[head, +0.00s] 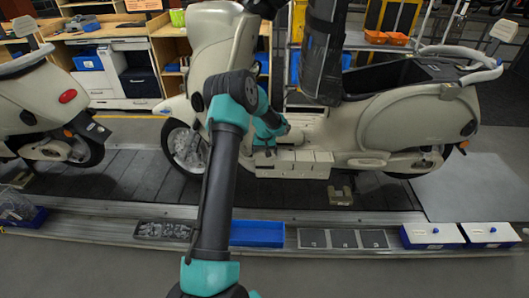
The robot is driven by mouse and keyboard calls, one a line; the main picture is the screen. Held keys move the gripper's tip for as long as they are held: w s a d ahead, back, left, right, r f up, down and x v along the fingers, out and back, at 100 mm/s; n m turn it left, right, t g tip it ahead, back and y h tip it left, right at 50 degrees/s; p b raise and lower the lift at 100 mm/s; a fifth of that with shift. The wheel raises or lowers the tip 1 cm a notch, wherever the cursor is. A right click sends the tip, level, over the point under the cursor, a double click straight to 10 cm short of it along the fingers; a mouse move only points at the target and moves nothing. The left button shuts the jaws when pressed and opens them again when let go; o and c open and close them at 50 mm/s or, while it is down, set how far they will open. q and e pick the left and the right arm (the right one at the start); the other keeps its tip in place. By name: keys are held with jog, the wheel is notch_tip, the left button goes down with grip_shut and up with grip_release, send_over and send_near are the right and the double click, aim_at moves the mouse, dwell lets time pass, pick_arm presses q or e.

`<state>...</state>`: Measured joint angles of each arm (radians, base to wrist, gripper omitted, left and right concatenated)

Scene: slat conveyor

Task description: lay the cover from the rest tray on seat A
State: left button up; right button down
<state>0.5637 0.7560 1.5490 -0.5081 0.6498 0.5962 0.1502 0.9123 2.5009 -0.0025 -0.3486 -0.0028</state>
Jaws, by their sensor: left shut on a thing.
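My left gripper (281,129) reaches over the footboard of the middle cream scooter, just above the row of cream box-like parts (292,164) along its lower side. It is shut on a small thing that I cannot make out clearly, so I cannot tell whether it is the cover. My forearm hides part of the scooter. A shallow blue tray (258,234) at the front edge of the conveyor looks empty; I cannot tell whether it is the rest tray. No marking for seat A is readable. My right gripper is not in view.
The scooter's black saddle (324,62) stands raised, with the open storage well (390,76) behind it. Another scooter (42,105) stands left.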

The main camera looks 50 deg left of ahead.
aim_at(264, 161)
pick_arm(q)
jog(key=shift+g+h, duration=0.3)
jog(key=f, duration=0.1)
jog(key=s+f, duration=0.1)
jog(key=f, duration=0.1)
jog(key=d+f, duration=0.1)
jog(key=shift+s+f, duration=0.15)
jog(key=shift+f, duration=0.15)
jog(key=o, duration=0.7)
jog(key=shift+d, duration=0.1)
jog(key=shift+w+a+r, duration=0.15)
jog(key=shift+r, duration=1.95)
jog(key=shift+w+a+r, duration=0.2)
jog(key=shift+r, duration=1.9)
jog(key=shift+w+a+r, duration=0.15)
jog(key=shift+r, duration=1.95)
